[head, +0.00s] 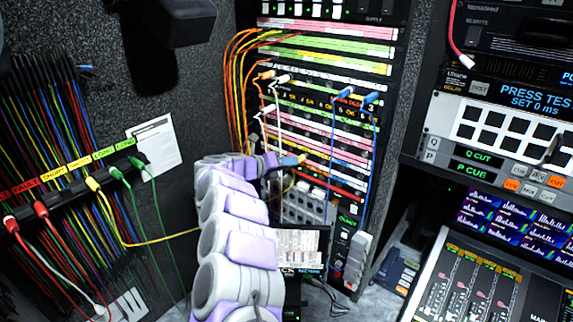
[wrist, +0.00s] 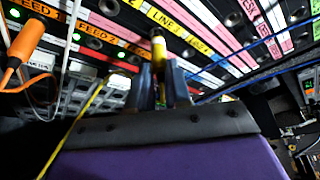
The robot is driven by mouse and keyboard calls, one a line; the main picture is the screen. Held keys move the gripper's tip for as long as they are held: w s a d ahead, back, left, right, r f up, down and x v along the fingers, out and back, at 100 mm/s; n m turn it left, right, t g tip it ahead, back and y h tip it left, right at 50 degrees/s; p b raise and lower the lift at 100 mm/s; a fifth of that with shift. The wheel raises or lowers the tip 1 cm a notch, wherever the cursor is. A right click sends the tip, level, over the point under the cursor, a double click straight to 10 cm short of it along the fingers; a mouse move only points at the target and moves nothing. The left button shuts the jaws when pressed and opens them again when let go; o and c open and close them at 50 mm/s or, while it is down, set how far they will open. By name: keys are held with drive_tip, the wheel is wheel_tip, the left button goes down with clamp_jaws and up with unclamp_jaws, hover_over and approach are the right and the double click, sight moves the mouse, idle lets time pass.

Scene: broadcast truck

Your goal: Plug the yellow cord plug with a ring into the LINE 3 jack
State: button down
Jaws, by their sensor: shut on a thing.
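My gripper (wrist: 158,82) is shut on a yellow plug (wrist: 158,48) with a dark band, standing upright between the fingers in the wrist view. In the head view my gripper (head: 288,161) is at the lower middle of the patch rack (head: 318,110), and the held plug is too small to make out clearly. A yellow cord (head: 160,239) runs from the left holder and passes behind my arm.
An orange plug (wrist: 28,38) hangs at the left of the wrist view. Blue plugs (head: 369,98) and their cords hang right of my gripper, and white cords (head: 273,120) hang above it. A holder (head: 75,187) with red, yellow and green plugs is at left.

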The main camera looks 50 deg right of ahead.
drive_tip(key=shift+d, duration=0.4)
drive_tip(key=c, duration=1)
unclamp_jaws()
drive_tip(key=shift+d, duration=0.1)
drive_tip(key=shift+w, duration=0.1)
drive_tip(key=b+v, duration=0.1)
drive_tip(key=v, duration=1.6)
drive_tip(key=shift+a+f+b, duration=0.1)
drive_tip(key=shift+a+b, duration=0.2)
drive_tip(key=shift+b, duration=0.05)
drive_tip(key=shift+w+d, duration=0.1)
